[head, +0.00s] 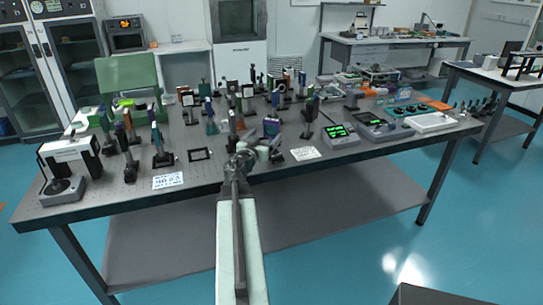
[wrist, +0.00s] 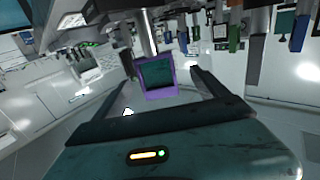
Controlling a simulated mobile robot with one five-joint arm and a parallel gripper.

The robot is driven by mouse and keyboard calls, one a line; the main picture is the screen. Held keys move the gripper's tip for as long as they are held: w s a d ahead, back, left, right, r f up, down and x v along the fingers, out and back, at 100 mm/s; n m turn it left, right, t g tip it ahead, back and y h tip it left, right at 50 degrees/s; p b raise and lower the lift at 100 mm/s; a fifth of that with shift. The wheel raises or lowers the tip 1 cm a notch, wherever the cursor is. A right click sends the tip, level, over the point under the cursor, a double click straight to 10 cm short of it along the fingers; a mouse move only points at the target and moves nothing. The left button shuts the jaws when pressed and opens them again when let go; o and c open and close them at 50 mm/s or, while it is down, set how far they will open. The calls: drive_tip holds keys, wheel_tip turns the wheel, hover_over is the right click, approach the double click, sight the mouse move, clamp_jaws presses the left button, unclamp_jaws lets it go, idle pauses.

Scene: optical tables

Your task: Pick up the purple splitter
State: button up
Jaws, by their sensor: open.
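The purple splitter (wrist: 157,76), a square purple frame with a dark teal face, shows in the wrist view on a metal post. It appears between the two fingers of my gripper (wrist: 161,82), near their tips. The fingers are apart, with visible gaps on both sides of the splitter; I cannot tell how deep it sits between them. In the head view, a small purple-edged block (head: 271,127) that looks like the splitter stands just beyond my gripper (head: 252,152), at the table's front middle. My arm partly hides that area.
The optical table (head: 205,178) carries many post-mounted optics close behind and to the left of my gripper. A black square frame (head: 200,154) lies to the left, a white label card (head: 305,153) to the right. Meters with green displays (head: 339,132) stand farther right.

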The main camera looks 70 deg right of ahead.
sight(273, 128)
drive_tip(key=shift+d, duration=1.1)
drive_tip(key=d, duration=0.5)
drive_tip(key=shift+s+d, duration=0.35)
drive_tip(key=shift+d, duration=0.05)
drive_tip(key=shift+a, duration=0.1)
drive_tip(key=shift+c, duration=0.6)
clamp_jaws()
